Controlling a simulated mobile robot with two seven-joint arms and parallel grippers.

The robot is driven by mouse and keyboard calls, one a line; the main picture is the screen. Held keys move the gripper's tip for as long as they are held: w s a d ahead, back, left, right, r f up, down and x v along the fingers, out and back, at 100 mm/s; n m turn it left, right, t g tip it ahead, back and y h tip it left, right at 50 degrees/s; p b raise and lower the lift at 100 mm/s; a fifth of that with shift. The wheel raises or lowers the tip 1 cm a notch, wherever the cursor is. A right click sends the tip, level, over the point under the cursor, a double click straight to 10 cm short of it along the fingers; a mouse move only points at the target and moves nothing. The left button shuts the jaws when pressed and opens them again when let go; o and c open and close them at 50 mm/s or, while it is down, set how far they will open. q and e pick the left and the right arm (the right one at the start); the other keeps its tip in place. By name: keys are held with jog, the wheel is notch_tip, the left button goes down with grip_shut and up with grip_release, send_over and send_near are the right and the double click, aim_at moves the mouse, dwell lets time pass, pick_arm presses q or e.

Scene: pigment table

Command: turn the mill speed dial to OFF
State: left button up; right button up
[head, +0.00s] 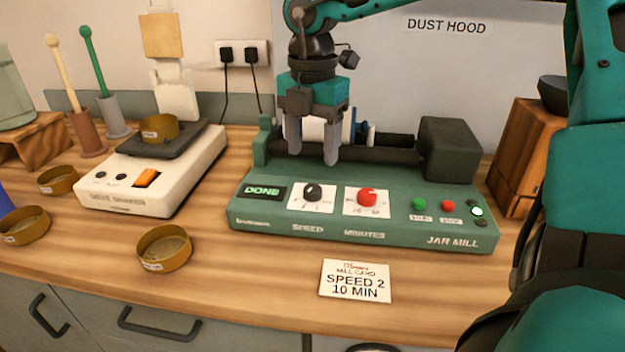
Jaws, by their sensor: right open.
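The mill speed dial (313,192) is a black knob on a white plate above the word SPEED, on the front panel of the green jar mill (375,236). Its markings are too small to read, so I cannot tell its setting. My right gripper (313,158) points down above and behind the dial. Its two grey fingers are apart with nothing between them, and they do not touch the dial. A white jar on the mill's rollers is partly hidden behind the fingers. My left gripper is not in view.
A red minutes dial (367,196) sits right of the speed dial, then a green button (418,204) and a red button (448,206). The display (262,191) reads DONE. A card (356,281) lies in front. The sieve shaker (150,180) stands left, a wooden block (520,150) right.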

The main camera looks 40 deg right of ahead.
aim_at(313, 187)
notch_tip(313, 187, down, 7)
jog(key=shift+f, duration=0.2)
jog(key=shift+c, duration=0.3)
jog(key=c, duration=1)
jog(key=shift+b, duration=0.3)
